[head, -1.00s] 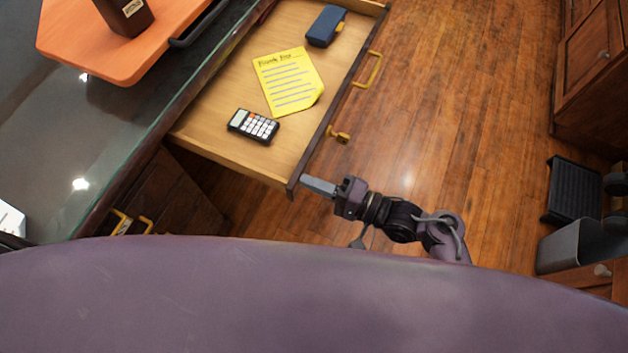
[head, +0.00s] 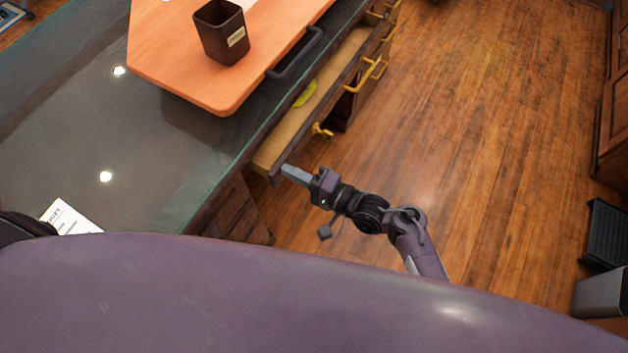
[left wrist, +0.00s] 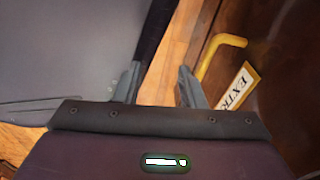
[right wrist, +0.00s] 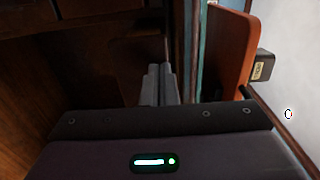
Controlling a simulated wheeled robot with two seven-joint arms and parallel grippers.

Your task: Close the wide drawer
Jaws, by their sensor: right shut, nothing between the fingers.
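The wide drawer (head: 273,150) is partly open under the glass-topped desk, and only a narrow strip of its pale wood inside shows. A corner of yellow paper (head: 305,94) lies in it. Its front carries yellow handles (head: 322,131). My right gripper (head: 284,171) is shut and empty, its tips at the outer face of the drawer front near its near end. They look in contact. The right wrist view shows its fingers together (right wrist: 160,84). My left gripper (left wrist: 157,88) is open and empty in the left wrist view, near a yellow handle (left wrist: 221,55) and a label reading "EXTR".
The glass desk top (head: 80,130) bears an orange board (head: 180,70) with a dark cup (head: 221,32) and a black handle. White paper (head: 70,216) lies at left. The wood floor (head: 470,150) to the right is open, with a black bin (head: 606,232) at the far right.

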